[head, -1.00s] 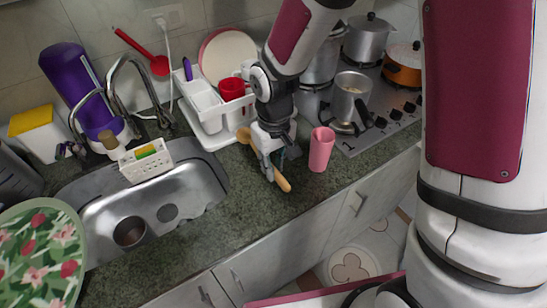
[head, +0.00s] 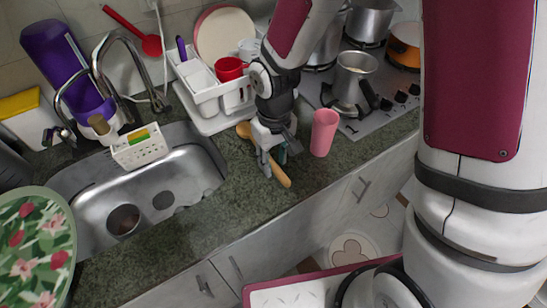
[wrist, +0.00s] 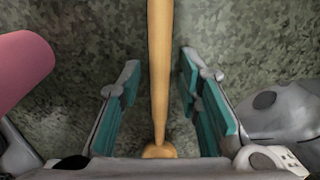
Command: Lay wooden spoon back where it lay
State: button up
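The wooden spoon (head: 281,175) lies on the green-grey stone counter (head: 235,205) between the sink and a pink cup. Its bowl end points toward the dish rack and its handle toward the counter's front edge. My gripper (head: 274,165) is low over the spoon, pointing down and hiding its middle. In the wrist view, the spoon's handle (wrist: 160,55) runs between my two teal-padded fingers, with a gap on each side. My gripper (wrist: 159,80) is open there and does not hold the spoon.
The pink cup (head: 324,133) stands close to the right of my gripper. The white dish rack (head: 210,96) is behind it, the metal sink (head: 185,170) to its left. The stove with a steel pot (head: 354,72) is at the back right. The counter front is clear.

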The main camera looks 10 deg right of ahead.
jog(key=shift+r, duration=0.1)
notch_tip(320, 180, up, 12)
dwell(0.7)
jog(key=s+d+r+m+t, duration=0.4)
jog(key=s+d+r+t, duration=0.1)
jog(key=s+d+r, duration=0.6)
jog(key=shift+s+d+r+m, duration=0.35)
jog(key=shift+s+r, duration=0.85)
jog(key=shift+s, duration=1.05)
